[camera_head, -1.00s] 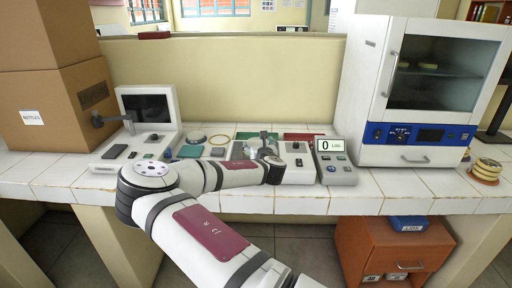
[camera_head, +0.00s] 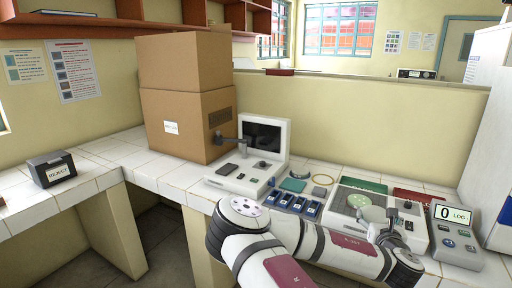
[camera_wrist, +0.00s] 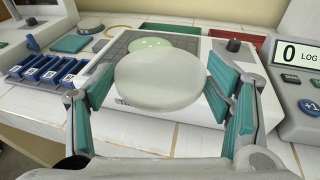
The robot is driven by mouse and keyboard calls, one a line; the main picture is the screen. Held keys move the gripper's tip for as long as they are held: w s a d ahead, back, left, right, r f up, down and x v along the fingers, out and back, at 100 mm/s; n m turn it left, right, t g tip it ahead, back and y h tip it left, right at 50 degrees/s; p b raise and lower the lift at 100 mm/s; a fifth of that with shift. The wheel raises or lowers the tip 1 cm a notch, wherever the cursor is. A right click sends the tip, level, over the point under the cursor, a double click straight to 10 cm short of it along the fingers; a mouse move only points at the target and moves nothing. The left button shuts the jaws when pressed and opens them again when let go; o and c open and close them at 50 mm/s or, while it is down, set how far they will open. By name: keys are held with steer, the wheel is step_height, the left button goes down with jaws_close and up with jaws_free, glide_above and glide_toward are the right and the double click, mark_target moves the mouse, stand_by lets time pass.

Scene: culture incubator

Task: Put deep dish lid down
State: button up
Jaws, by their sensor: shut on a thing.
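My gripper (camera_wrist: 160,76) is shut on a round, pale translucent lid (camera_wrist: 158,84), with a teal finger pad on each side. In the wrist view the lid is held above the front of a white device with a dark gridded plate (camera_wrist: 118,49). A greenish dish with pale spots (camera_wrist: 150,43) sits on that plate behind the lid, partly hidden by it. In the head view the lid (camera_head: 373,214) shows in front of my wrist, over the same device (camera_head: 347,198). The tile directly under the lid is hidden.
Blue labelled slots (camera_wrist: 47,70) stand left of the device. A teal pad (camera_wrist: 71,43), a tan ring (camera_wrist: 124,31), a green tray (camera_wrist: 172,30) and a red tray (camera_wrist: 262,46) lie around it. A LOG display unit (camera_head: 457,233) stands close on the right. White tile is bare in front.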

mark_target(361, 203)
steer(key=w+a+f+n+t+y, duration=0.1)
steer(key=a+f+n+y, duration=0.15)
steer(key=a, duration=0.85)
steer(key=w+a+f+n+y, duration=0.1)
steer(key=a+n+y, duration=0.15)
steer(key=a, duration=0.95)
steer(key=s+d+r+m+h, duration=0.1)
steer(key=d+h, duration=0.1)
steer(key=d, duration=0.6)
steer(key=d+r+m+h, duration=0.1)
steer(key=d+m, duration=0.1)
steer(key=d, duration=0.6)
steer(key=s+d+r+m+g+h, duration=0.1)
steer(key=d+r+m+h, duration=0.1)
steer(key=d, duration=0.6)
steer(key=shift+s+d+h, duration=0.3)
steer(key=shift+d, duration=0.1)
steer(key=shift+w, duration=0.15)
